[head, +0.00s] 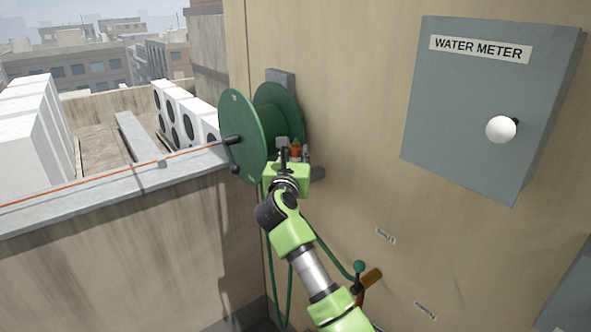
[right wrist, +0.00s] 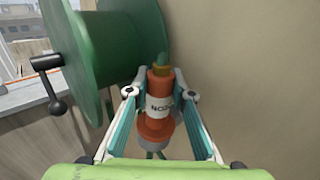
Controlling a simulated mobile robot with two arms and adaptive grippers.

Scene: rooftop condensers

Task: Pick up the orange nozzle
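The orange nozzle (head: 296,148) is at the lower right of the green hose reel, largely hidden behind my right gripper in the head view. In the right wrist view the nozzle (right wrist: 159,88) is upright, with a white lettered band and a green hose end at its top. My right gripper (head: 292,157) is at the nozzle. In the right wrist view its two fingers (right wrist: 160,82) stand one on each side of the nozzle, looking open with narrow gaps beside it. Contact at the tips is hard to tell. My left gripper is not in view.
The green hose reel (head: 243,135) with black crank handles is close on the left. The beige wall (head: 350,130) is behind. A grey water meter box (head: 480,110) is at upper right. A valve lever with a green knob (head: 359,267) is below. A parapet (head: 110,190) runs left.

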